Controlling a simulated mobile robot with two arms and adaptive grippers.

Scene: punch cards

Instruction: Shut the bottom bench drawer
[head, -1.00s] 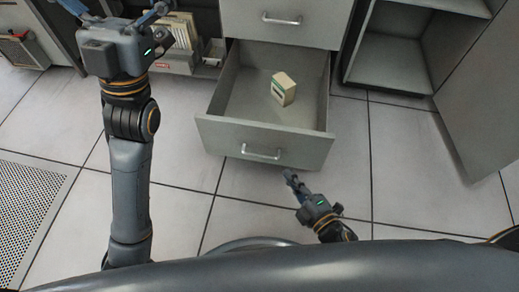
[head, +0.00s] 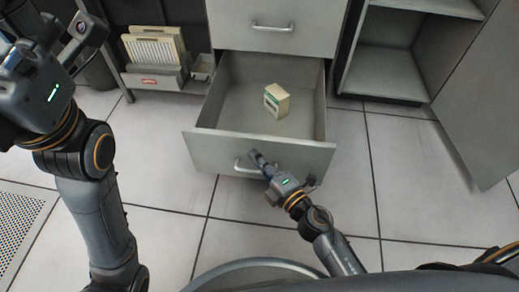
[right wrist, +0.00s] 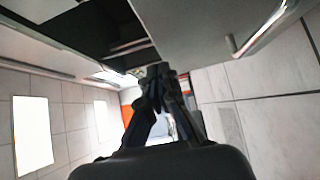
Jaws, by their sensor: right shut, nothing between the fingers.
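The bottom bench drawer (head: 212,151) is pulled out, its grey front facing me with a metal handle. A small cream and green box (head: 276,99) lies inside it. My right gripper (head: 255,157) is shut and empty, at the drawer front by the right part of the handle; I cannot tell whether it touches. In the right wrist view its closed fingers (right wrist: 158,75) show, with a grey panel and a metal handle (right wrist: 262,30) at the upper right. My left gripper (head: 80,30) is at the upper left, partly cut off, and its jaw state is unclear.
A closed drawer (head: 240,14) is above the open one. At right an open cabinet (head: 390,60) has its door (head: 475,110) swung out over the floor. A card rack (head: 155,58) stands left of the drawer. The tiled floor in front is clear.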

